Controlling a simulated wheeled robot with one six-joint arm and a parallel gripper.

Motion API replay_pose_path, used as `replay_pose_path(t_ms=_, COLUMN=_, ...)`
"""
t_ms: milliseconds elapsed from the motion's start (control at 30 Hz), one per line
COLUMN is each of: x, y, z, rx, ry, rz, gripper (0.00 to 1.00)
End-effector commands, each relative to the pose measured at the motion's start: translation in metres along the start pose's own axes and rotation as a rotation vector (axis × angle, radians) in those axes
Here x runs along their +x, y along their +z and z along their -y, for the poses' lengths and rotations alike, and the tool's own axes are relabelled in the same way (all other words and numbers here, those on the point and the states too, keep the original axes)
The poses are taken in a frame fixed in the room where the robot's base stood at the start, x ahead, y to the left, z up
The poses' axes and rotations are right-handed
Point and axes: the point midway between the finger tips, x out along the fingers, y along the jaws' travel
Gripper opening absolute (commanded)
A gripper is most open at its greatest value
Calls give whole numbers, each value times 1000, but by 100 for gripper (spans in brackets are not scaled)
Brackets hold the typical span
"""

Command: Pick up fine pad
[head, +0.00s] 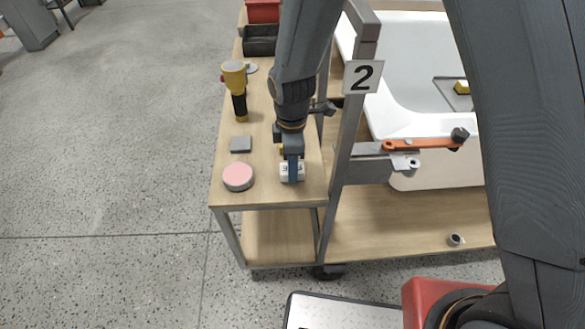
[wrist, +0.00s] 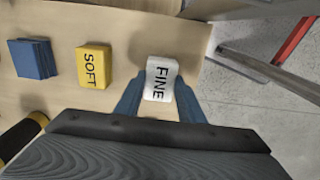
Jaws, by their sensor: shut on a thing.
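The fine pad (wrist: 160,78) is a small white block with "FINE" in black on top. In the wrist view it sits between the two blue-grey fingers of my gripper (wrist: 160,88), which is shut on it. In the head view my gripper (head: 291,166) points down at the near end of the wooden cart top, with the white pad (head: 299,172) partly hidden behind the finger. I cannot tell whether the pad is touching the top or just clear of it.
A yellow "SOFT" pad (wrist: 93,66) and a blue pad (wrist: 32,58) lie in line beside it. A pink disc (head: 238,177), a grey pad (head: 241,144) and a yellow-black tool (head: 236,88) are to the left. A metal post (head: 350,130) with sign 2 stands close right.

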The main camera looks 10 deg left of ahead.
Motion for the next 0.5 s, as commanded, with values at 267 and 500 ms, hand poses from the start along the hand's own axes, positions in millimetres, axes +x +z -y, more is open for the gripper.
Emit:
replay_pose_path(t_ms=267, x=0, y=-41, z=41, rx=-7, ry=0, rz=0, gripper=9)
replay_pose_path(t_ms=500, x=7, y=-39, z=93, rx=-3, ry=-1, rz=0, gripper=9)
